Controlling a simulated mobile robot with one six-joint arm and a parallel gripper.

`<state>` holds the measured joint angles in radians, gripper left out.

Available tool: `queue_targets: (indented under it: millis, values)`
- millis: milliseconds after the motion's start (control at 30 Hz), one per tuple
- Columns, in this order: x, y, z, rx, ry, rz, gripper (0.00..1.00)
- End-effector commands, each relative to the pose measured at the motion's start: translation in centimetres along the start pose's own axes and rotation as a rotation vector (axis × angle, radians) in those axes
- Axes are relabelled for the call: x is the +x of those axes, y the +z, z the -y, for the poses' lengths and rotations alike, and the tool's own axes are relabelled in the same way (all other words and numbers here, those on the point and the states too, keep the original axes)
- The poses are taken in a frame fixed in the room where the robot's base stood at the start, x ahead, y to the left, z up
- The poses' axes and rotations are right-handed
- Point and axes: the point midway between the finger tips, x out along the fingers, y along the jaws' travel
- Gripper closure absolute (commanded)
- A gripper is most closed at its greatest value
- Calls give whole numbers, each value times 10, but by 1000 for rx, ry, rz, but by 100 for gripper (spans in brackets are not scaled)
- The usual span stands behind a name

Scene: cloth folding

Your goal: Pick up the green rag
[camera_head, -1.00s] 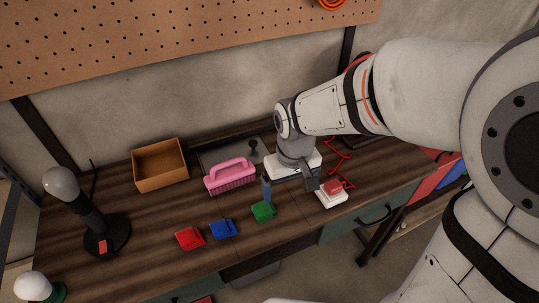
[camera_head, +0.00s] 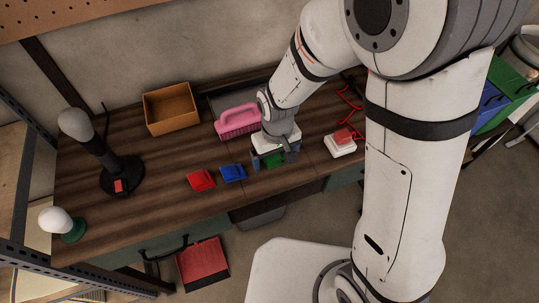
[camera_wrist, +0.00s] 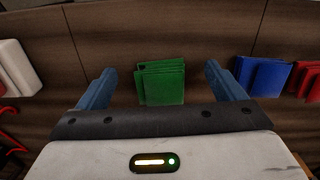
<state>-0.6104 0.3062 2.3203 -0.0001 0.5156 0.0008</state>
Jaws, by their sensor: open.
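The green rag (camera_wrist: 163,82) lies folded on the dark wooden table, and in the head view (camera_head: 273,160) it is partly hidden by my gripper. My gripper (camera_wrist: 165,80) is open, with one blue finger to each side of the rag and a gap on both sides. In the head view my gripper (camera_head: 274,162) is right over the rag, pointing down. The fingers do not appear to touch the rag.
A blue rag (camera_head: 233,172) and a red rag (camera_head: 201,179) lie to the left. A pink basket (camera_head: 238,122) and a brown box (camera_head: 171,108) stand behind. A white block with a red top (camera_head: 341,143) is to the right. A lamp (camera_head: 100,150) stands at the far left.

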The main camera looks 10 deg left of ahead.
Motion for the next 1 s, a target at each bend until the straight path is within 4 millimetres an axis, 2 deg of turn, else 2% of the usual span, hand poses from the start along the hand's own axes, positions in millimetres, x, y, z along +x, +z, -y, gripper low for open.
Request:
queue_targets:
  millis: [167,733,1000]
  values:
    - [0,0,0,1,0,0,13]
    - [0,0,-1,2,0,-1,58]
    - [-4,-1,-1,2,0,-3,59]
